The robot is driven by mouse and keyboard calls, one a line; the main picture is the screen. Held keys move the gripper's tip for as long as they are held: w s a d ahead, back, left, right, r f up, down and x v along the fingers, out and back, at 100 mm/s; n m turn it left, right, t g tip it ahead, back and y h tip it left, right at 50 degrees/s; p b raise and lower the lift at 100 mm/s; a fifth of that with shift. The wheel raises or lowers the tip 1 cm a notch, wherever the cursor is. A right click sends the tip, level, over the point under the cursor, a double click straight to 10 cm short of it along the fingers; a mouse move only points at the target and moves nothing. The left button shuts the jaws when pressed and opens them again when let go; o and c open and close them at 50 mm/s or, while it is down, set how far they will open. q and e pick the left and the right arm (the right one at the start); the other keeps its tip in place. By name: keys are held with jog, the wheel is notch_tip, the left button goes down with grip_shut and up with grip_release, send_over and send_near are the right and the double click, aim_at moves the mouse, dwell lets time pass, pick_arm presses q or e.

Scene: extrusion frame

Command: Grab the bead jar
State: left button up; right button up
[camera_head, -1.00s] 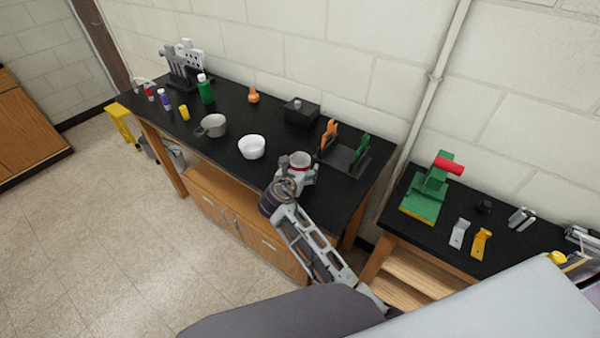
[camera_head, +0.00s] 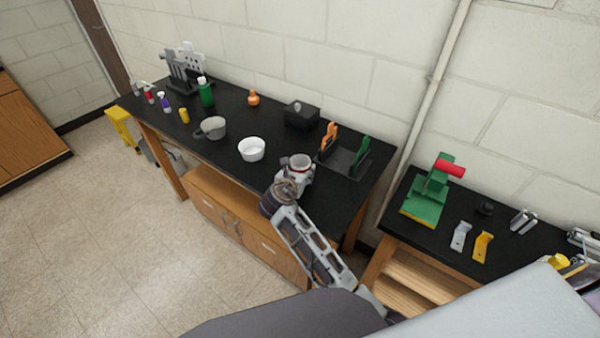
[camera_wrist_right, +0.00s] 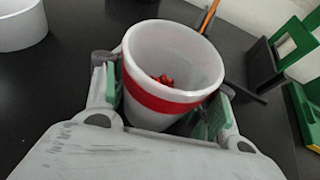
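The bead jar (camera_wrist_right: 145,102) is a pale, open-topped cup with a red band and red beads at the bottom. In the head view the jar (camera_head: 300,160) stands upright at the front right of the long black bench. My right gripper (camera_head: 294,174) is around it from the front. In the right wrist view the green-padded fingers of the gripper (camera_wrist_right: 165,112) lie against the jar on both sides, and it looks shut on the jar. The jar's lower part is hidden by the gripper. My left gripper is not in view.
A white bowl (camera_head: 252,149) stands left of the jar, with a grey mug (camera_head: 213,128) beyond. Close behind on the right is a black rack (camera_head: 343,158) with orange and green tools. A black box (camera_head: 301,115) sits at the back. A green press (camera_head: 427,195) stands on the right-hand bench.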

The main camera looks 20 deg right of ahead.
jog(key=c, duration=0.3)
jog(key=shift+c, duration=0.2)
notch_tip(320, 180, up, 10)
dwell(0.6)
dwell(0.4)
